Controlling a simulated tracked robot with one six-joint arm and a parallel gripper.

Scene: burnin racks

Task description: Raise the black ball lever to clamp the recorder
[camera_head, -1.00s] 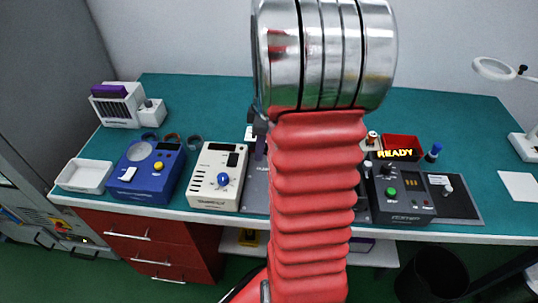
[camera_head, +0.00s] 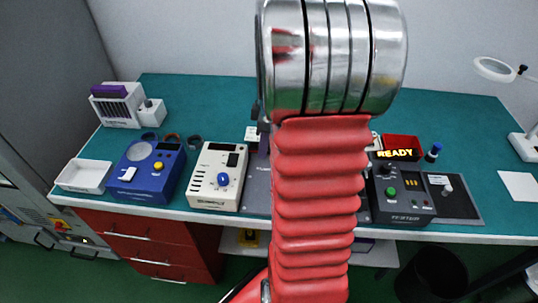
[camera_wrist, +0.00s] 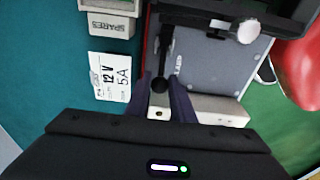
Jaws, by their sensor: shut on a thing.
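In the wrist view, the black ball (camera_wrist: 160,85) of the lever sits between the two dark fingers of my gripper (camera_wrist: 161,80), which is shut on it. The lever's dark arm (camera_wrist: 166,44) runs from the ball up the picture, along a grey plate (camera_wrist: 212,62). A black frame with a white knob (camera_wrist: 248,32) crosses the top of that plate. I cannot make out which part is the recorder. In the head view, my red arm hides the lever and my gripper.
A card reading 12 V 5A (camera_wrist: 110,77) and a SPARES box (camera_wrist: 110,25) lie left of the lever. On the bench stand a cream box with a blue knob (camera_head: 207,190), a blue device (camera_head: 140,186) and a black device with a READY display (camera_head: 401,208).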

